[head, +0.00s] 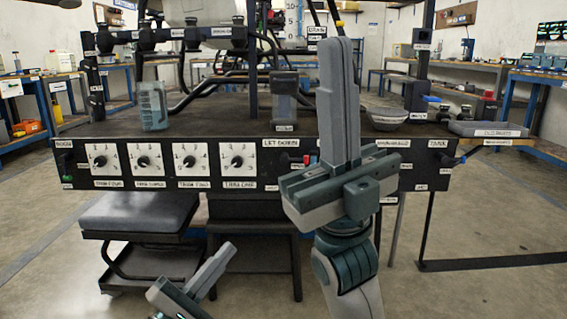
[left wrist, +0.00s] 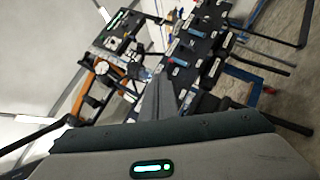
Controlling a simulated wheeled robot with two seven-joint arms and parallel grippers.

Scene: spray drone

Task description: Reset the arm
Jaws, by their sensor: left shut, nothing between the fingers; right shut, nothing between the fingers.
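My right gripper (head: 341,48) stands upright in the middle of the head view, in front of the bench. Its fingers are together and point up, with nothing between them. It hides part of the bench front and top behind it. My left gripper (head: 229,249) is low in the head view, left of the right one and below the bench top. Its fingers point up and to the right. In the left wrist view the left gripper's fingers (left wrist: 160,90) are closed together and empty, with the bench tilted beyond them.
A black bench (head: 240,120) with dial panels spans the middle. A padded stool (head: 140,212) stands at front left. Floor is open at both sides.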

